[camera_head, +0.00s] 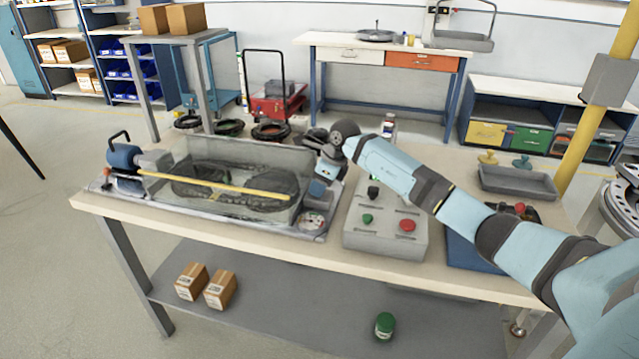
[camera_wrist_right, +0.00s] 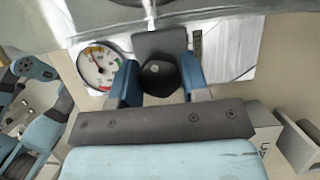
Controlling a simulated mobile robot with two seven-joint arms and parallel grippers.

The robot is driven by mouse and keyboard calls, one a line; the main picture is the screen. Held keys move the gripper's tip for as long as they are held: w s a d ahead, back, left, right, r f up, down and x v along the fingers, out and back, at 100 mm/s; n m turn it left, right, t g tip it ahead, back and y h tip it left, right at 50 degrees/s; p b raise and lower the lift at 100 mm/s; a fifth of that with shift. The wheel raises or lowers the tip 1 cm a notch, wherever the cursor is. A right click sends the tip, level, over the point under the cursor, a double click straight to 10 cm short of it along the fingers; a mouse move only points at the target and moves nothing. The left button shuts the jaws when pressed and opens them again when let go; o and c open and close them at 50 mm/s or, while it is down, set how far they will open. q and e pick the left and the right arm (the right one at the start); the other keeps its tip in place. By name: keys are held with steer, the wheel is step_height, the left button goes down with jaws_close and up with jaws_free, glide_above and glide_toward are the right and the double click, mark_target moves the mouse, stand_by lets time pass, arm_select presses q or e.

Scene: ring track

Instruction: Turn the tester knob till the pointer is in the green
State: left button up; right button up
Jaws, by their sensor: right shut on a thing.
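The tester (camera_head: 215,185) is a clear-covered tray on the bench with two dark round parts inside and a yellow bar across it. Its dial (camera_wrist_right: 99,66) has a white face with coloured marks at the rim and shows left of my right gripper in the right wrist view. The pointer is too small to read against the green with certainty. My right gripper (camera_wrist_right: 159,78) is shut on the black knob (camera_wrist_right: 160,76), with a blue finger on each side of it. In the head view this gripper (camera_head: 328,168) is at the tester's right end, and the knob is hidden there. My left gripper is not in view.
A grey control box (camera_head: 385,245) with green and red buttons stands right of the tester, under my right arm. A grey tray (camera_head: 517,182) and a blue mat (camera_head: 470,255) lie farther right. A yellow post (camera_head: 580,160) rises at the right.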

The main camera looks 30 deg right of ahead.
steer(key=m, duration=0.1)
steer(key=m+p, duration=0.1)
steer(key=shift+r+m+h, duration=0.2)
steer(key=shift+m+h, duration=0.1)
steer(key=shift+h, duration=0.1)
steer(key=m+t+h+p, duration=0.1)
steer(key=m, duration=0.2)
steer(key=shift+m+p, duration=0.3)
steer(key=shift+p, duration=0.05)
steer(key=m+h, duration=0.1)
steer(key=m, duration=0.1)
steer(key=shift+m+p, duration=0.3)
steer(key=m+h, duration=0.1)
steer(key=m, duration=0.2)
steer(key=shift+f, duration=0.15)
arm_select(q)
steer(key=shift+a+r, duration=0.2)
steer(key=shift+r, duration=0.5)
arm_select(e)
steer(key=shift+m+h, duration=0.5)
steer(key=shift+m, duration=0.4)
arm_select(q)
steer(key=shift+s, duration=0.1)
arm_select(e)
steer(key=shift+g, duration=0.3)
